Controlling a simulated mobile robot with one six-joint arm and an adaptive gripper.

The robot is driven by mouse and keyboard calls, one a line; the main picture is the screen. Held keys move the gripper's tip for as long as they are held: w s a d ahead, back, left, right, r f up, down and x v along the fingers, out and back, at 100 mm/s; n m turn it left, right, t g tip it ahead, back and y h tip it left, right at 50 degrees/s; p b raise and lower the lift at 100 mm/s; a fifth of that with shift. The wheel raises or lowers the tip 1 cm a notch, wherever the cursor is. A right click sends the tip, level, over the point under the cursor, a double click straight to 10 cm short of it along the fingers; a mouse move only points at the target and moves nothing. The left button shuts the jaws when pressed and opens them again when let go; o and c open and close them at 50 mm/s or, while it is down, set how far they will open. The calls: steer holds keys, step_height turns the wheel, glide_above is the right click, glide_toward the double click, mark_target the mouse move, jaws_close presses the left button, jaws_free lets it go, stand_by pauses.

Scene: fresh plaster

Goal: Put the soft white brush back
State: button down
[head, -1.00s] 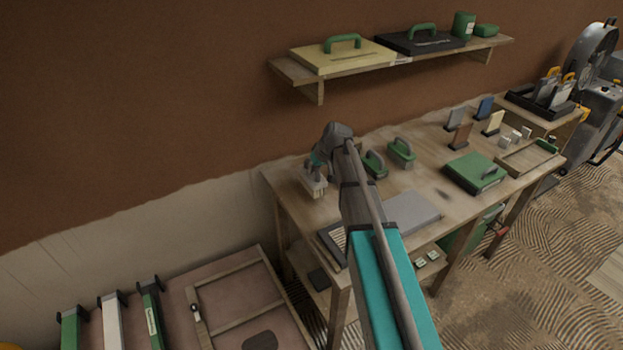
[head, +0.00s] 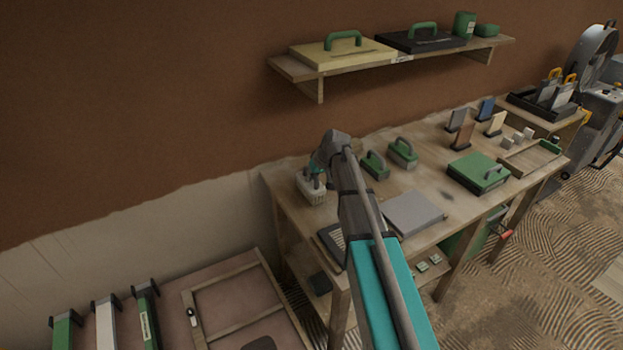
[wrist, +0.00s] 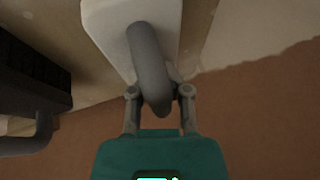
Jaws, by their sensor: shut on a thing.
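The soft white brush (head: 312,191) is at the back left corner of the workbench (head: 290,205), close to the wall. In the wrist view, its pale body (wrist: 104,24) carries a thick grey handle. My gripper (wrist: 160,92) is shut on this handle, one finger on each side. In the head view, my gripper (head: 319,168) is directly above the brush, partly hidden by my arm. Whether the brush's underside touches the bench top is not clear.
A grey slab (head: 414,212) lies near the front, and a green box (head: 478,172) sits further right. A wall shelf (head: 360,75) is above. A dark block (wrist: 28,75) is beside the brush in the wrist view.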

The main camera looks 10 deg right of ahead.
steer(key=shift+f, duration=0.3)
steer(key=c, duration=0.5)
jaws_free()
steer(key=shift+r, duration=0.1)
steer(key=shift+c, duration=0.2)
steer(key=shift+r, duration=0.1)
steer(key=shift+p+v, duration=1.15)
steer(key=shift+v, duration=0.2)
steer(key=p+v, duration=0.8)
steer(key=v, duration=0.1)
steer(key=shift+r, duration=0.25)
steer(key=s+a+f+m+g+h, duration=0.1)
steer(key=s+h, duration=0.1)
steer(key=s, duration=1)
steer(key=s+a+f+m+g+h, duration=0.1)
steer(key=s+a+g+h, duration=0.1)
steer(key=s, duration=1.1)
steer(key=shift+a+m+g, duration=0.25)
steer(key=shift+m+g, duration=0.05)
steer(key=shift+m, duration=0.1)
steer(key=shift+s+f, duration=0.1)
steer(key=shift+s, duration=0.05)
